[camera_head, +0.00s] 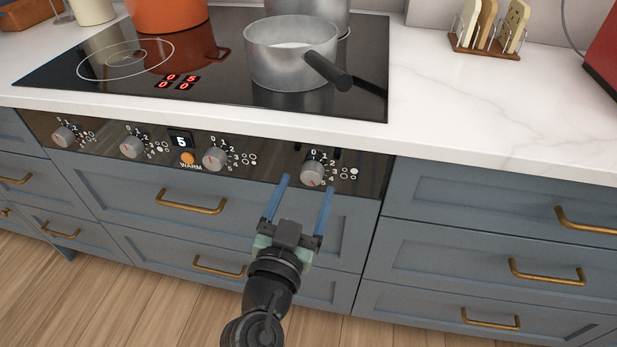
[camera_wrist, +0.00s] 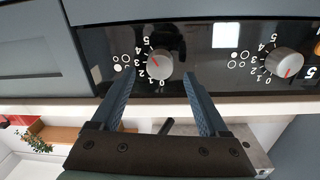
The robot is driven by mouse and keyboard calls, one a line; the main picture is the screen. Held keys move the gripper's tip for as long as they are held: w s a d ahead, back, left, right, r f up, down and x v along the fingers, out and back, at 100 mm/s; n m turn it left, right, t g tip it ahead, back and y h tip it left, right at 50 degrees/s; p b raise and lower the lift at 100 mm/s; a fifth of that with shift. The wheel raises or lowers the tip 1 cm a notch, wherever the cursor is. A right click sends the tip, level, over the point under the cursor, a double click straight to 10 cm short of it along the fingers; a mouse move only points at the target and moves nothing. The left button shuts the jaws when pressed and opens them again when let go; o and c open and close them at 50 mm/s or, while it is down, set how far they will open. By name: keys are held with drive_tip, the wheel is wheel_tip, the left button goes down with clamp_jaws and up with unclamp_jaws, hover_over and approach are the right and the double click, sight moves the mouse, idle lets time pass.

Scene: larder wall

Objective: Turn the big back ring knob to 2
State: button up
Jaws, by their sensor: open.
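The rightmost knob (camera_head: 313,173) on the black control panel is grey and round, with a scale from 0 to 5. Its red mark points close to 5. The dot icon beside it has the upper right dot filled, matching a back right ring. The wrist view shows the same knob (camera_wrist: 158,62) with its numbers upside down. My gripper (camera_head: 306,184) is open and empty in front of it. Its blue fingers (camera_wrist: 158,82) point at the panel, one to each side of the knob, which appears just beyond the tips. Contact is not visible.
Other knobs (camera_head: 214,159) sit further left, with a small display (camera_head: 181,141) reading 5 and an orange WARM lamp (camera_head: 188,158). The hob display (camera_head: 177,82) shows 0 5 above 0 0. A saucepan (camera_head: 275,55) stands on the hob. Brass drawer handles (camera_head: 191,202) project below.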

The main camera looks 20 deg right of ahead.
sight(312, 174)
drive_tip(key=shift+x, duration=1.5)
drive_tip(key=shift+c, duration=0.3)
clamp_jaws()
